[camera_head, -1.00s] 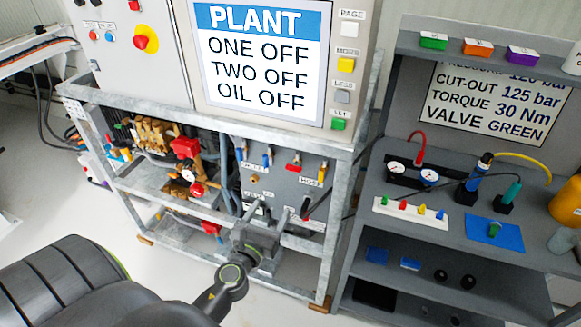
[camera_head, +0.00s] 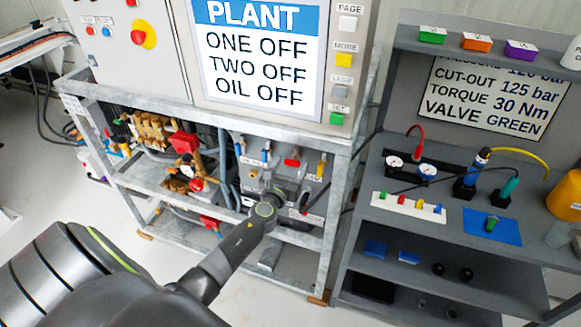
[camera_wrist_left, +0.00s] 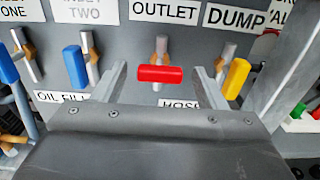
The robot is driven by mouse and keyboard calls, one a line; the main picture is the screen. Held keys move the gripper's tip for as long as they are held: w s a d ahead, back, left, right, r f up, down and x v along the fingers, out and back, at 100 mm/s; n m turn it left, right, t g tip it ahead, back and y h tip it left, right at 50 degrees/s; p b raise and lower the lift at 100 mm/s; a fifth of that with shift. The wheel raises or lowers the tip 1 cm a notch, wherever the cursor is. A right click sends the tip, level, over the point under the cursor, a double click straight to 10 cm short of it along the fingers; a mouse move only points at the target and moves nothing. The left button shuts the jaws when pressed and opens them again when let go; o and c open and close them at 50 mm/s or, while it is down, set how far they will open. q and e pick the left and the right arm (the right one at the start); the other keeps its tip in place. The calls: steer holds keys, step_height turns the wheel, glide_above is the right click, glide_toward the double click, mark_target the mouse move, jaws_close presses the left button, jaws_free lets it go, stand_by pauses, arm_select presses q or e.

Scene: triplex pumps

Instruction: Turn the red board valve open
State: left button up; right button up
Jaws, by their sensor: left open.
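The red board valve (camera_head: 292,163) is on the grey valve board, and its red bar handle lies crosswise. In the left wrist view the red handle (camera_wrist_left: 160,74) is below the OUTLET label, in front of a pale pipe. My left gripper (camera_head: 280,181) is in front of the board, just below the valve. In the left wrist view its two fingers (camera_wrist_left: 160,84) are open, one on each side of the red handle, with gaps on both sides. I cannot tell how deep the handle lies between them. My right gripper is not in view.
A yellow handle (camera_wrist_left: 238,78) stands close to the right finger and a blue handle (camera_wrist_left: 75,66) is to the left. The metal frame (camera_head: 330,215) surrounds the board. A grey shelf (camera_head: 400,225) with small parts stands at the right.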

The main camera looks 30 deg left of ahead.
arm_select(q)
steer(key=shift+w, duration=0.2)
steer(key=c, duration=1)
